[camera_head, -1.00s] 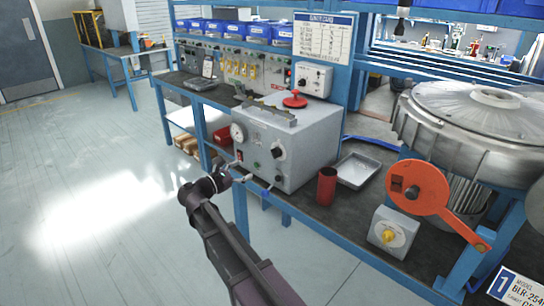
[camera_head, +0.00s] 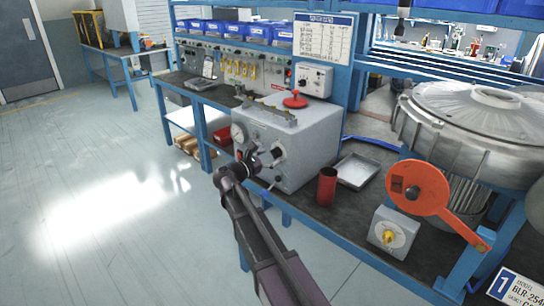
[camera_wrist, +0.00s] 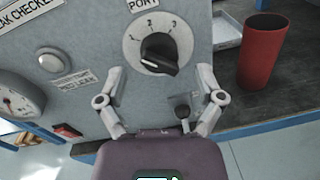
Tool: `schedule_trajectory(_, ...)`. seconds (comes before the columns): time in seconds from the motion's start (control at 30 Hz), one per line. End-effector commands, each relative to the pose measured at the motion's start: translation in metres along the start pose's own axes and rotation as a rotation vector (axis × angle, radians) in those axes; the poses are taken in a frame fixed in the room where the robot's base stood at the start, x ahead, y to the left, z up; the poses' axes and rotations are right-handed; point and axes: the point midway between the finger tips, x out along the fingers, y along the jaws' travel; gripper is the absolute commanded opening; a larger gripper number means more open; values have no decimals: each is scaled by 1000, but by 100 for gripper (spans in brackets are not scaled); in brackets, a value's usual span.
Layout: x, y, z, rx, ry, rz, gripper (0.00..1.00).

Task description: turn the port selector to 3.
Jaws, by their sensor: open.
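The port selector is a black knob (camera_wrist: 160,52) on a white round dial with numerals 1, 2 and 3 along its top, below a PORT label (camera_wrist: 144,4). A pale mark shows at the knob's lower left; I cannot tell which number it is set to. In the head view the knob (camera_head: 279,152) is on the front of the grey leak checker box (camera_head: 312,148). My gripper (camera_wrist: 158,74) is open and empty, its fingertips left and right of the knob and slightly below it. In the head view my gripper (camera_head: 262,158) is close to the panel; contact cannot be told.
A gauge (camera_wrist: 16,105), a round button (camera_wrist: 51,60) and a small lever (camera_wrist: 183,112) are on the same panel. A red cup (camera_wrist: 263,52) and a metal tray (camera_head: 358,171) stand to its right.

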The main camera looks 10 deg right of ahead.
Motion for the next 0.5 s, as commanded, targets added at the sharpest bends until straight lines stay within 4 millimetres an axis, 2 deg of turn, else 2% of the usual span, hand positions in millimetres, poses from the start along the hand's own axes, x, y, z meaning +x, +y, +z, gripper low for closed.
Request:
schedule_trajectory(0.2,16,0,0,0,0,-1,86)
schedule_trajectory(0.5,18,0,0,0,0,0,86)
